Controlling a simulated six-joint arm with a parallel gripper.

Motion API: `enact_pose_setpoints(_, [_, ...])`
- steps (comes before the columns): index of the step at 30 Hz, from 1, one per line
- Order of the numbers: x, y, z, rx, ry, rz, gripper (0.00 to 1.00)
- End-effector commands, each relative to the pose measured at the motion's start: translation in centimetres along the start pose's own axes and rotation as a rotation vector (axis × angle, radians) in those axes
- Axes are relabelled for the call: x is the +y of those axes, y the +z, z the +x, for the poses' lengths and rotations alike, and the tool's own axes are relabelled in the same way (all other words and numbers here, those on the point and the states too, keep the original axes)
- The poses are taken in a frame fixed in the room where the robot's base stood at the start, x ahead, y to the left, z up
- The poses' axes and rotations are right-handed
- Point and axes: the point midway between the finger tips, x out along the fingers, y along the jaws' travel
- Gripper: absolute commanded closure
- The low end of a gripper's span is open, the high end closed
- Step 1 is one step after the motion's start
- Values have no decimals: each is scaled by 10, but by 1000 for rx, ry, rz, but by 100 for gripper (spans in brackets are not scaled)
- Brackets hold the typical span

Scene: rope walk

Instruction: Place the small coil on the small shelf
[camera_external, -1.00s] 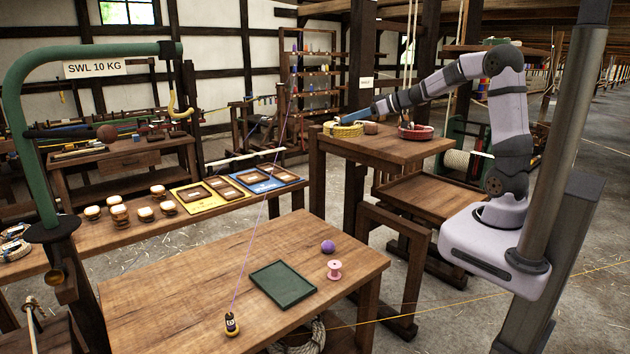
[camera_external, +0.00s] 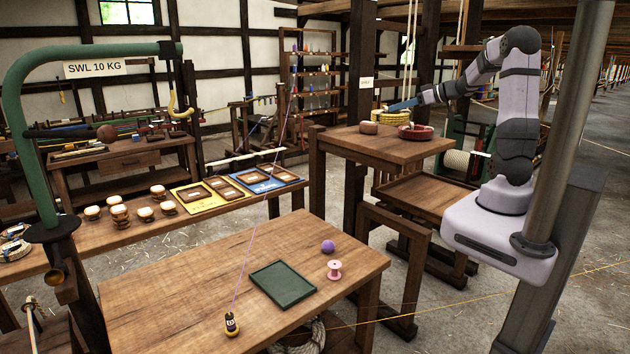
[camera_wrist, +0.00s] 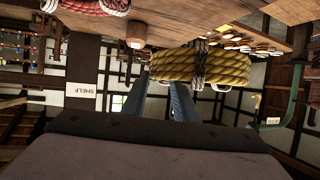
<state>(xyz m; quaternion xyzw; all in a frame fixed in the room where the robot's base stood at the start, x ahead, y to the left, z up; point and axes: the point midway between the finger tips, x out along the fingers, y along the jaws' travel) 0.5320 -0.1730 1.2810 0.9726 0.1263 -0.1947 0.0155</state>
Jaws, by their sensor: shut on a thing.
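A yellow rope coil (camera_external: 393,118) with dark bindings is in my gripper (camera_external: 391,110). The wrist view shows the coil (camera_wrist: 205,67) at the tips of my two blue fingers (camera_wrist: 165,88). It appears to be raised over the high wooden table (camera_external: 385,147). A red coil (camera_external: 416,133) lies on that table close by; part of it shows in the wrist view (camera_wrist: 95,6). A sign reading SHELF (camera_wrist: 85,88) is on a dark post, also in the external view (camera_external: 366,83). I cannot tell which surface is the small shelf.
A round brown object (camera_external: 368,128) stands on the high table, left of the held coil. A lower wooden surface (camera_external: 425,195) is below at the right. The front bench (camera_external: 190,275) holds a green tray (camera_external: 283,284), a purple ball (camera_external: 328,246) and a pink spool (camera_external: 334,268).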

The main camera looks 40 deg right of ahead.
Motion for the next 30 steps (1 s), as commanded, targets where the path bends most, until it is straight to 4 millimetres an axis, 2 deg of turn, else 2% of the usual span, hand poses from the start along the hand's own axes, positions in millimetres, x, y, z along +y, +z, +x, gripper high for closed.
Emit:
enact_pose_setpoints(6, [0,31,13,0,0,4,100])
enact_pose_setpoints(9, [1,39,17,1,0,2,100])
enact_pose_setpoints(17, [1,45,20,3,0,1,100])
enact_pose_setpoints(25, [1,72,31,1,-1,3,100])
enact_pose_setpoints(30, [2,77,33,3,1,-1,100])
